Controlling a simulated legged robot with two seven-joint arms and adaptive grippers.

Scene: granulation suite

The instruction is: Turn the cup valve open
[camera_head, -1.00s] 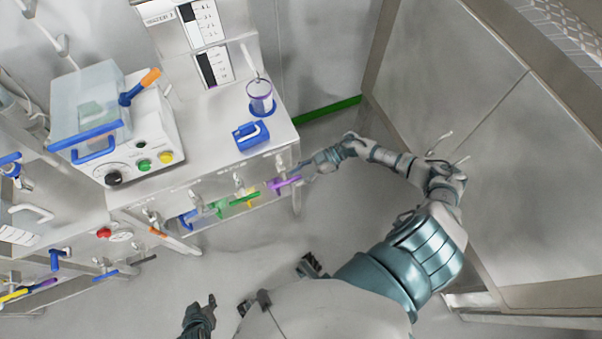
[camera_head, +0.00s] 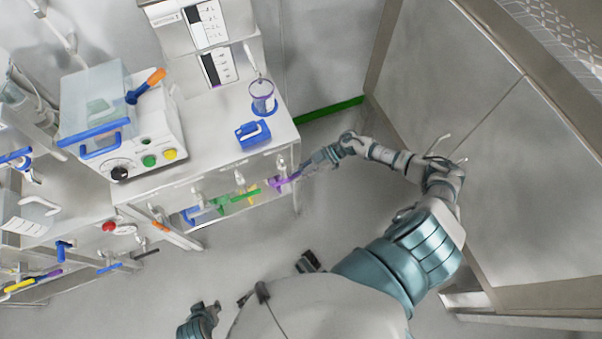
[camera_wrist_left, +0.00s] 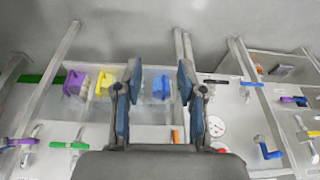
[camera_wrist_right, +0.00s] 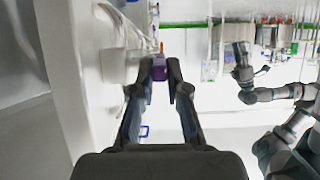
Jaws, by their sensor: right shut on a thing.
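A clear cup with a purple band (camera_head: 262,97) stands on the right part of the white bench top. Several coloured valve handles line the bench front below it. The purple valve handle (camera_head: 280,183) is the rightmost, below the cup. My right gripper (camera_head: 298,176) reaches it from the right. In the right wrist view, my right gripper (camera_wrist_right: 159,72) is shut on the purple handle (camera_wrist_right: 159,73), which is partly hidden by the fingers. My left gripper (camera_head: 204,312) is low in the head view, away from the bench. In the left wrist view, my left gripper (camera_wrist_left: 160,72) is open and empty.
A green handle (camera_head: 235,197) is just left of the purple one. A blue item (camera_head: 252,134) and a machine with a clear blue-handled cover (camera_head: 95,100) stand on the bench. A large grey panel (camera_head: 480,150) rises at the right. Floor in front is clear.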

